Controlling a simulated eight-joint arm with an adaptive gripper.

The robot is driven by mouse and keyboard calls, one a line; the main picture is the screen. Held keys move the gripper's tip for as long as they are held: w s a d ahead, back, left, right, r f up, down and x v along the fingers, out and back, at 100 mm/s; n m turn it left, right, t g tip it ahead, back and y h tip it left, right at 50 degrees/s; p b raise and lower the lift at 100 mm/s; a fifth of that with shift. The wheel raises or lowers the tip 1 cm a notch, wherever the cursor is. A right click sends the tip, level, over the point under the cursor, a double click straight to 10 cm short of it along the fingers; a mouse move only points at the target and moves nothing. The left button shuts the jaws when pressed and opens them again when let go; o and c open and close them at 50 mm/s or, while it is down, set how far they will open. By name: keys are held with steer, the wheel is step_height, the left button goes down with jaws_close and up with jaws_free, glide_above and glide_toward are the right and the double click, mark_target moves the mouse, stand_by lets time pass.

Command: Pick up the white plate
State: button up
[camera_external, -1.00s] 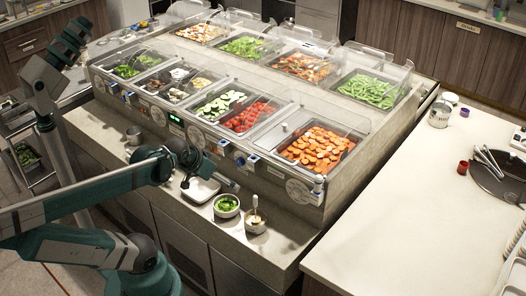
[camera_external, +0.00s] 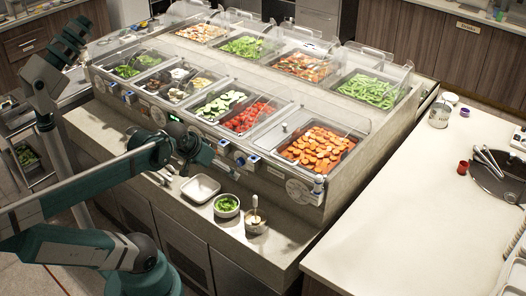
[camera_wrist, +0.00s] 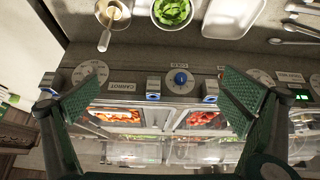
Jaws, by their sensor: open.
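The white plate (camera_external: 200,188) is a shallow rectangular dish with rounded corners, lying flat on the front ledge of the counter. In the wrist view it shows at the top edge (camera_wrist: 232,17), partly cut off. My gripper (camera_wrist: 160,95) is open and empty, with its two green fingers spread wide over the knobs and the CARROT label. In the external view my wrist is in front of the food wells, above and behind the plate and apart from it. The fingertips are hard to make out there.
A bowl of greens (camera_external: 227,205) stands close right of the plate, with a small pot with a spoon (camera_external: 255,222) beyond it. Metal utensils (camera_wrist: 298,24) lie on the plate's other side. Wells with clear covers, such as the carrot well (camera_external: 318,147), rise behind the ledge.

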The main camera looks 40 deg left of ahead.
steer(key=shift+w+a+n+g+p, duration=0.5)
steer(key=shift+w+a+n+p, duration=0.15)
steer(key=shift+a+n, duration=0.45)
steer(key=n+g+p, duration=0.6)
steer(key=n+p, duration=0.1)
steer(key=n, duration=0.8)
glide_above(201, 191)
step_height(201, 191, down, 18)
steer(key=shift+r, duration=0.25)
steer(key=shift+f, duration=0.1)
steer(key=shift+a+f, duration=0.1)
steer(key=shift+f, duration=1.1)
steer(key=shift+w+f+b, duration=0.1)
steer(key=shift+f+b, duration=0.7)
steer(key=shift+f, duration=1.8)
steer(key=shift+f+b, duration=0.25)
steer(key=shift+b, duration=0.1)
